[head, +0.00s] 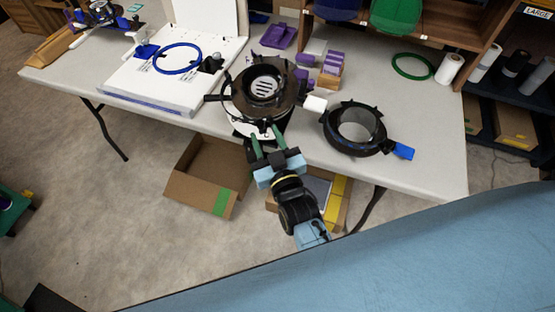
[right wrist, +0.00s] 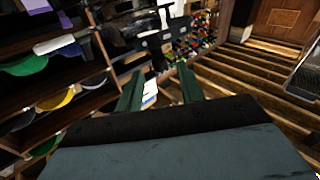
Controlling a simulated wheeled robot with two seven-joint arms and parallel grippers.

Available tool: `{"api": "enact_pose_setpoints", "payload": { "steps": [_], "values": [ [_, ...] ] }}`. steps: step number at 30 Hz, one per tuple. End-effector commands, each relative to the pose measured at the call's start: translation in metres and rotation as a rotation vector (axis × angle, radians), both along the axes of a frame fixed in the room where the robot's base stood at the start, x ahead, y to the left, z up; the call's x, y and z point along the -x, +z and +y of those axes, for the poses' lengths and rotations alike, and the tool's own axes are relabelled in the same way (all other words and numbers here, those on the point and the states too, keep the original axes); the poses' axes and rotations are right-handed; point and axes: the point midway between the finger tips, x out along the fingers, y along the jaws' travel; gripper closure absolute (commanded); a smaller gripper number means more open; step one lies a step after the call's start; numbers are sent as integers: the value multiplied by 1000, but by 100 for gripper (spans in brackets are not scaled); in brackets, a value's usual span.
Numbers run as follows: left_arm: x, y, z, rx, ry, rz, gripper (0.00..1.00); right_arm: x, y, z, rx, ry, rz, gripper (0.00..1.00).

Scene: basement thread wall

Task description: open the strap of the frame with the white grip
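The frame with the white grip is a dark round frame (head: 285,108) near the table's front edge in the head view. Its white grip (head: 315,104) sticks out to the right. A round dark disc with a slotted centre sits in or on it; I cannot tell which. My right gripper (head: 266,137) is at the frame's near side, its two green fingers apart, pointing at the frame. In the right wrist view the fingers (right wrist: 160,88) are also apart, with dark parts beyond their tips. I cannot make out the strap clearly or tell whether a finger touches it. My left gripper is not in view.
A second dark ring frame with a blue grip (head: 403,151) lies to the right. A white board with a blue ring (head: 177,58) lies to the left. Purple blocks (head: 332,62) and a green ring (head: 413,66) are behind. An open cardboard box (head: 190,190) is on the floor.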

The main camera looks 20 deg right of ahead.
Motion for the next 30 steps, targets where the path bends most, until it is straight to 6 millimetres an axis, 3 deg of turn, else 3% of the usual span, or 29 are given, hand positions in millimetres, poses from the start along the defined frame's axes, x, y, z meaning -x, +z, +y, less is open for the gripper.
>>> {"api": "enact_pose_setpoints", "payload": {
  "steps": [6, 12, 25, 30],
  "values": [
    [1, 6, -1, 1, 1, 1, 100, 49, -4, -1, -1, 0, 3, 62],
    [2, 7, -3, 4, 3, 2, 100, 77, -6, -2, -2, 0, 0, 62],
    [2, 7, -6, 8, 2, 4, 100, 86, -6, -2, -1, 0, -2, 63],
    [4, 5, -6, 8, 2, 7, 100, 82, -2, -5, 54, 33, -43, 86]
  ]
}}
